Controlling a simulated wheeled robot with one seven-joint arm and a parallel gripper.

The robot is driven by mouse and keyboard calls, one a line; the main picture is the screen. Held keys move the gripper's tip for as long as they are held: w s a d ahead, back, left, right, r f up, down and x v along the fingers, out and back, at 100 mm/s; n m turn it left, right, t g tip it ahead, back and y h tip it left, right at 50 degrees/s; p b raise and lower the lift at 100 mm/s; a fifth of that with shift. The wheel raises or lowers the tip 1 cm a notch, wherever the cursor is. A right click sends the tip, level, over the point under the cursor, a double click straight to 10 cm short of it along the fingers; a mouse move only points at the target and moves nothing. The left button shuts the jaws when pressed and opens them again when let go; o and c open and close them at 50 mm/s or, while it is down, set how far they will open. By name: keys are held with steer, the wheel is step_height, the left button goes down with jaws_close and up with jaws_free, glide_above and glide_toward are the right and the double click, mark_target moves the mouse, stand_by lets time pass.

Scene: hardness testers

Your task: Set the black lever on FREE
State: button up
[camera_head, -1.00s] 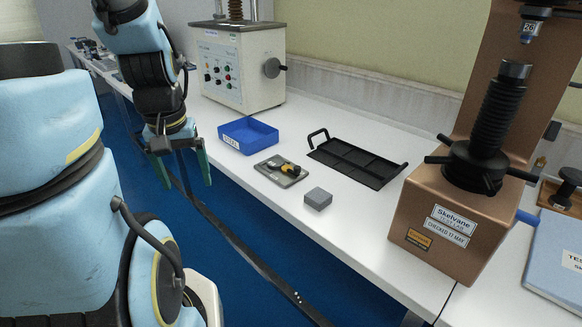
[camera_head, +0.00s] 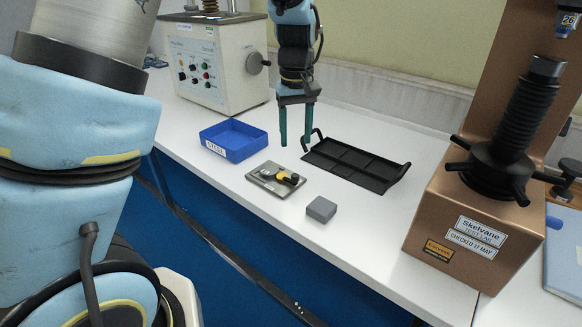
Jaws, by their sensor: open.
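Any lettering such as FREE on the plate is too small to read.
A blue bin (camera_head: 237,154) marked STEEL stands left of the plate. A grey block (camera_head: 321,209) lies to its right. The black tray (camera_head: 330,165) with raised handles lies behind. The cream tester (camera_head: 205,80) and a brown tester (camera_head: 465,235) flank this area.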

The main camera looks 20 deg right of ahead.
mark_target(295, 175)
step_height(295, 175, down, 10)
steer(key=shift+f+p, duration=0.2)
steer(key=shift+p, duration=0.45)
jaws_close()
stand_by(0.3)
